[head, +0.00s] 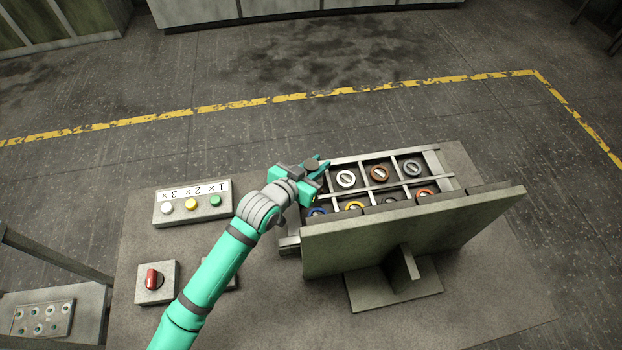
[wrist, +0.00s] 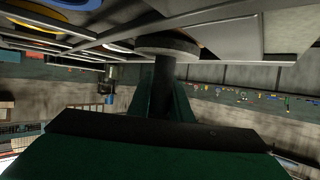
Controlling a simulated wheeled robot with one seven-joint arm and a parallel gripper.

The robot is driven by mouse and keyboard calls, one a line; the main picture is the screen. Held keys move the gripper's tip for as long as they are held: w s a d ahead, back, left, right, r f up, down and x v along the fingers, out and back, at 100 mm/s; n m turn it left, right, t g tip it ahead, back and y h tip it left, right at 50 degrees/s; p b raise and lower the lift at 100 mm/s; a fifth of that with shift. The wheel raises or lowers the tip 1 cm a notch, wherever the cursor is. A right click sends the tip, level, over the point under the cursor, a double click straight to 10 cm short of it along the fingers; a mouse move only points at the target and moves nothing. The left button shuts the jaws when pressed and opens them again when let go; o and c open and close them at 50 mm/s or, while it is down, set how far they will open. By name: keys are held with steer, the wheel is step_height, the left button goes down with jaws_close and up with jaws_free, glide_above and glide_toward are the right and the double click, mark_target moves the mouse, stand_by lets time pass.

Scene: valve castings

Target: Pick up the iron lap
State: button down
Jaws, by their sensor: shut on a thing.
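The iron lap (head: 312,163) looks like a dark grey disc and sits at my gripper's fingertips in the head view. My gripper (head: 316,170) is shut on it, over the left end of the divided rack (head: 376,188). In the wrist view the lap's round grey head (wrist: 167,45) shows with a dark stem running down between my green fingers (wrist: 162,105). Whether the lap is clear of its compartment I cannot tell.
Other laps stand in the rack: a silver one (head: 345,178), a copper one (head: 379,173) and a grey one (head: 412,167). The near row is partly hidden by an upright panel (head: 410,235). A button box (head: 193,203) and a red-switch box (head: 155,281) stand left.

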mark_target(308, 169)
steer(key=shift+r, duration=0.15)
stand_by(0.3)
steer(key=shift+r, duration=0.65)
steer(key=s+a+r, duration=0.1)
steer(key=r, duration=0.1)
steer(key=s+a+r, duration=0.1)
steer(key=s+r, duration=0.1)
steer(key=r, duration=0.1)
steer(key=s+r, duration=0.1)
steer(key=r, duration=0.1)
steer(key=shift+s+a+r, duration=0.15)
steer(key=shift+a+r, duration=0.15)
steer(key=shift+a, duration=0.1)
steer(key=s+a+r, duration=0.4)
steer(key=s+r, duration=0.3)
steer(key=shift+s+a, duration=0.3)
steer(key=shift+a, duration=0.05)
